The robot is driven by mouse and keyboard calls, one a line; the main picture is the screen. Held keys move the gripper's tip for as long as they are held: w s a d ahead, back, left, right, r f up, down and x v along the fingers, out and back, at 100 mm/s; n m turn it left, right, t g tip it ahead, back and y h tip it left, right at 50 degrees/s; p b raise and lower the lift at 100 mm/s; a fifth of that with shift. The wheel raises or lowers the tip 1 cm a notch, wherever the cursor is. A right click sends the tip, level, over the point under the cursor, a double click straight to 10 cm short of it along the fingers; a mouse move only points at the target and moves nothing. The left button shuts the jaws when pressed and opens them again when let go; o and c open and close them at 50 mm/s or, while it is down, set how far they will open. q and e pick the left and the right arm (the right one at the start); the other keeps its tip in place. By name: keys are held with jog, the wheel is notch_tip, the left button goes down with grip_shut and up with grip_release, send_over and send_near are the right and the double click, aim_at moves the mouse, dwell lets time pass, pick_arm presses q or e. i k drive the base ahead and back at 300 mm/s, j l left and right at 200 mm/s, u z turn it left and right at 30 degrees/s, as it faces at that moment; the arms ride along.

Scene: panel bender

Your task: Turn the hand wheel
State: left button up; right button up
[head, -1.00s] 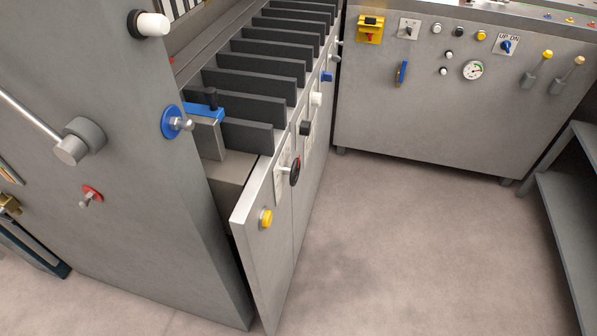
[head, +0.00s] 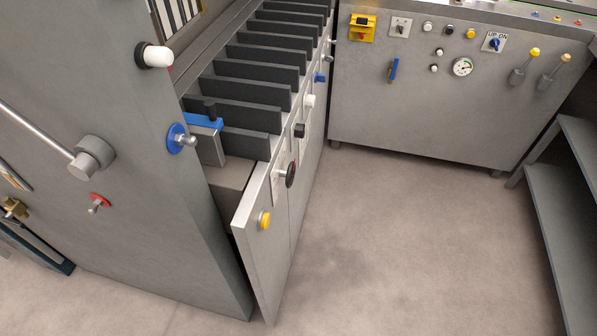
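A small dark round wheel (head: 291,174) with a bit of red on it sits on a short shaft on the narrow light-grey front panel, seen nearly edge-on. It looks like the hand wheel, but its rim and any handle are too small to make out. Neither of my grippers shows in the head view, and nothing touches the wheel.
A tall grey housing (head: 150,230) stands left, with a lever (head: 85,160), a blue-based knob (head: 180,139) and a white knob (head: 157,56). A yellow button (head: 264,220) is below the wheel. A grey cabinet (head: 430,120) stands behind. The floor (head: 400,240) is clear; shelving (head: 565,200) is right.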

aim_at(289, 174)
jog(key=l+u, duration=0.1)
jog(key=u, duration=0.4)
jog(key=i+l+u, duration=0.1)
jog(key=l+u, duration=0.25)
jog(key=l, duration=0.3)
jog(key=l+u, duration=0.4)
jog(key=l, duration=1.1)
jog(key=k+l+u, duration=0.15)
jog(key=l, duration=1.6)
